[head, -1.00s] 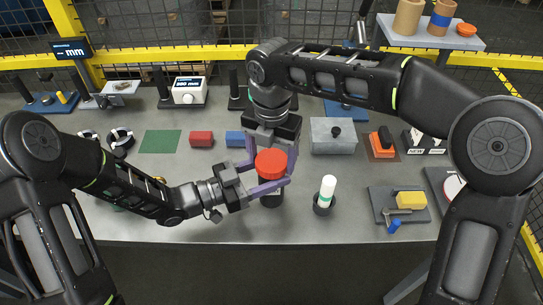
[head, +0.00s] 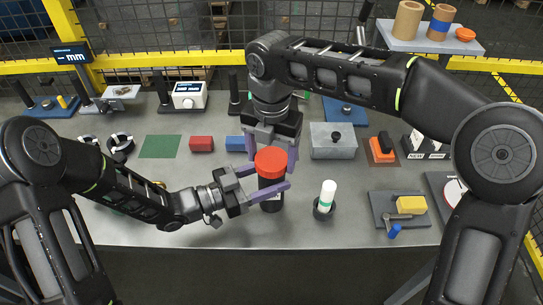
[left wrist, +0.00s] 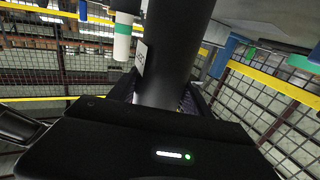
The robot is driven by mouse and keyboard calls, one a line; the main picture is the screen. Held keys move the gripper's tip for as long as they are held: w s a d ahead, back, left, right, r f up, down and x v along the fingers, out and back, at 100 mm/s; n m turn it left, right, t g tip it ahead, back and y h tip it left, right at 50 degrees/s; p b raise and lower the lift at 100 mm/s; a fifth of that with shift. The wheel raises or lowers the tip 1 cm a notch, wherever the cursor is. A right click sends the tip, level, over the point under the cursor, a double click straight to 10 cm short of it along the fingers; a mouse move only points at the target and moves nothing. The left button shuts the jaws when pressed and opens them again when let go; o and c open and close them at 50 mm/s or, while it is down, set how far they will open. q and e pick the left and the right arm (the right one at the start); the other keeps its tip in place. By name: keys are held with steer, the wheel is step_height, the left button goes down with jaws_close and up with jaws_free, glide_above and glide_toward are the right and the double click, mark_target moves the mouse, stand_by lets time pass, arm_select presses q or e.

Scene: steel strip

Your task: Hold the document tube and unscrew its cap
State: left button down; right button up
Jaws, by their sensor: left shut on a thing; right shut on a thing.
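The document tube (head: 271,192) is a dark upright cylinder with a pale label, standing near the front middle of the bench. Its red cap (head: 271,162) is on top. My left gripper (head: 268,184) comes in from the left and is shut on the tube's body below the cap. My right gripper (head: 272,155) reaches down from behind and is shut on the cap, one finger at each side. In the left wrist view the dark tube (left wrist: 177,50) rises from between my left fingers, which are mostly hidden. I cannot tell how far the cap is turned.
A white tube with a green band (head: 328,194) stands in a dark holder close to the right. A grey box (head: 333,138), a red block (head: 201,144) and a green mat (head: 160,146) lie behind. A tray with a yellow block (head: 411,201) is at right. The front strip is clear.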

mark_target(272, 159)
steer(key=shift+r, duration=0.1)
steer(key=shift+r, duration=1.95)
arm_select(q)
steer(key=shift+c, duration=1.9)
jaws_free()
steer(key=b+v, duration=0.2)
steer(key=v, duration=1)
arm_select(e)
step_height(272, 159, down, 2)
steer(key=shift+f, duration=0.25)
